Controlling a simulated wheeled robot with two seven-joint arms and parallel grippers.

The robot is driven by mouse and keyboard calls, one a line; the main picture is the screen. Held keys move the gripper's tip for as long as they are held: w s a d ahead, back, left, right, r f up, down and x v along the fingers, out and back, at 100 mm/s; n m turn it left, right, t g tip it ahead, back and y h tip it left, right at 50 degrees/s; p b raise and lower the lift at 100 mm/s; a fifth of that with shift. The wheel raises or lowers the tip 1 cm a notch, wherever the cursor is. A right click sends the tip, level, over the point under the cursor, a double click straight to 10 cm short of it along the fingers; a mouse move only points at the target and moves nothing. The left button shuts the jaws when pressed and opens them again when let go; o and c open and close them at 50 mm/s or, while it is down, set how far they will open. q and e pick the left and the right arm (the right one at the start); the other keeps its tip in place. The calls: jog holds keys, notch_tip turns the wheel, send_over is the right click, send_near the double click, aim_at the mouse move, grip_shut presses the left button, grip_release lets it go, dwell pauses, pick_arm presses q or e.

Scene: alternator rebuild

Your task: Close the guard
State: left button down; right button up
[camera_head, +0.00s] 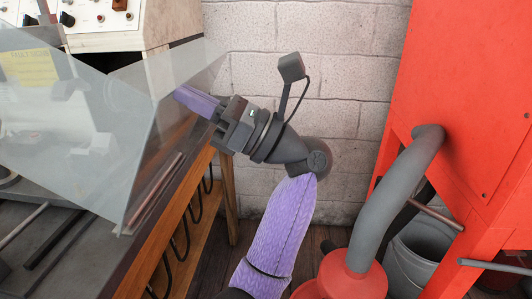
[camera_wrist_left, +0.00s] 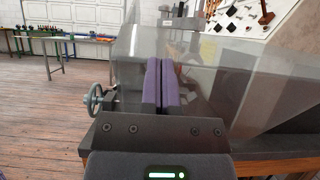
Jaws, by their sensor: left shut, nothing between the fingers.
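The guard (camera_head: 112,165) is a clear, box-like shield with a tilted front panel, over the left part of the bench in the head view. A yellow label (camera_head: 28,68) shows on or through it. My left gripper (camera_head: 182,94) is shut and empty at the guard's right side. Its purple fingers overlap the clear panel, and I cannot tell whether they touch it. In the left wrist view the shut fingers (camera_wrist_left: 161,68) point toward the guard (camera_wrist_left: 228,85), whose clear panels spread around and behind them. My right gripper is not in view.
The dark-topped wooden bench (camera_head: 150,245) has rods lying on it. A control box (camera_head: 103,30) stands at the back left. A red cabinet (camera_head: 470,90) and a grey bucket (camera_head: 418,245) are at the right. The left wrist view shows a handwheel (camera_wrist_left: 94,100) and open floor.

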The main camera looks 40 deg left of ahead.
pick_arm(q)
jog(key=s+a+r+t+h+p, duration=0.1)
jog(key=s+a+r+h+p, duration=0.1)
jog(key=a, duration=0.3)
jog(key=s+a+r+t+h+p, duration=0.2)
jog(key=s+a+r+h+p, duration=0.1)
jog(key=s+a+p, duration=0.1)
jog(key=x, duration=0.2)
jog(key=shift+a, duration=0.45)
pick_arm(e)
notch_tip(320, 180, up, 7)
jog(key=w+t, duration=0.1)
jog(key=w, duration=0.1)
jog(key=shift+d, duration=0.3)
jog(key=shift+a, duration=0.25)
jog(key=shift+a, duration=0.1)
